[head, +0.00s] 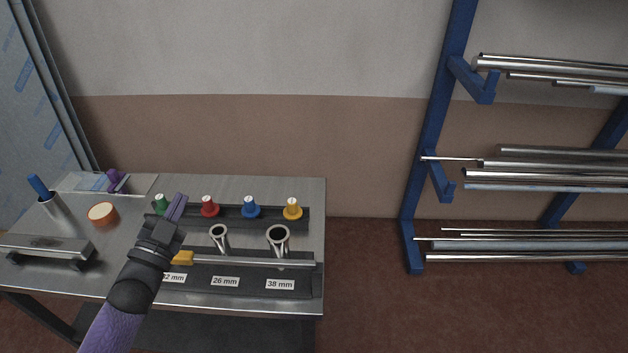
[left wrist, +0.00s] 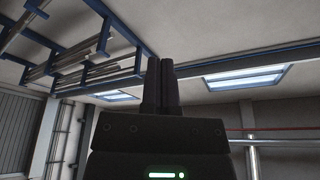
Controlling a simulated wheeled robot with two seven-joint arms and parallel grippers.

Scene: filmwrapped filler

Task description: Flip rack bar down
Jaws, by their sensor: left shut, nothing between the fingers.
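The rack bar (head: 255,262) is a long metal bar with a yellow grip (head: 183,258) at its left end. It lies level across the front of the dark rack (head: 250,286), above the labels for 22 mm, 26 mm and 38 mm. Two ring-ended metal tools (head: 219,234) and (head: 278,236) stand behind the bar. My left gripper (head: 179,205) is shut and empty, above the rack's left end; its forearm hides part of the rack there. In the left wrist view the shut fingers (left wrist: 160,66) point up with nothing between them. My right gripper is not in view.
Green (head: 160,204), red (head: 209,206), blue (head: 251,207) and yellow (head: 292,208) knobs line the back of the bench. A blue pipe rack (head: 437,130) stands right.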

